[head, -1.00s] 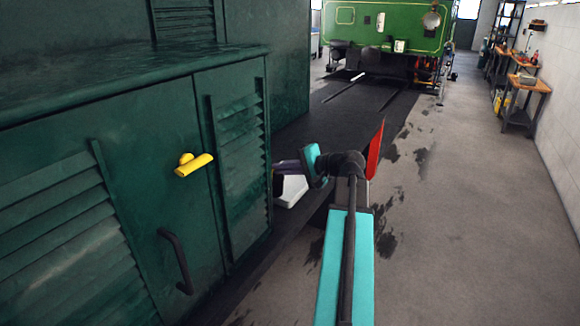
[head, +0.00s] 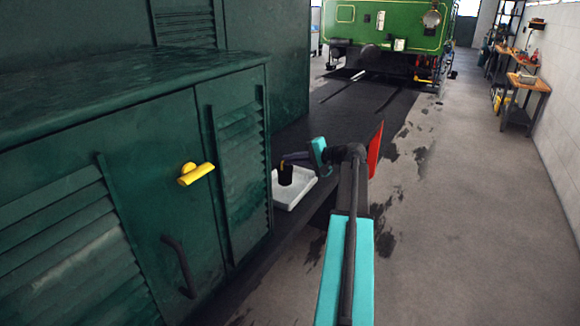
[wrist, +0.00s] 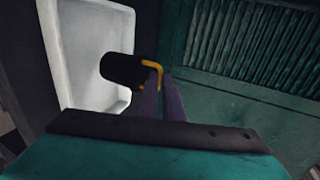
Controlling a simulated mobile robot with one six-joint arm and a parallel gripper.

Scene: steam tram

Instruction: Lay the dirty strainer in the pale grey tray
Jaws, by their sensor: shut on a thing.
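The dirty strainer is a black cylinder (head: 286,175) with a bent yellow handle. It is in my gripper (head: 287,157), whose fingers are shut on the yellow handle. In the wrist view the strainer (wrist: 122,69) points left from the purple fingers (wrist: 160,88), over the tray. The pale grey tray (head: 294,199) lies just beyond the green cabinet's right edge, which hides its left part. It also shows in the wrist view (wrist: 77,40). The strainer appears upright over the tray in the head view; I cannot tell whether it touches the tray floor.
A dark green cabinet (head: 150,110) with louvred doors, a yellow latch (head: 196,174) and a black handle (head: 179,266) stands close on the left. A green steam tram (head: 385,28) is at the back. Workbenches (head: 520,90) line the right wall. The floor at right is clear.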

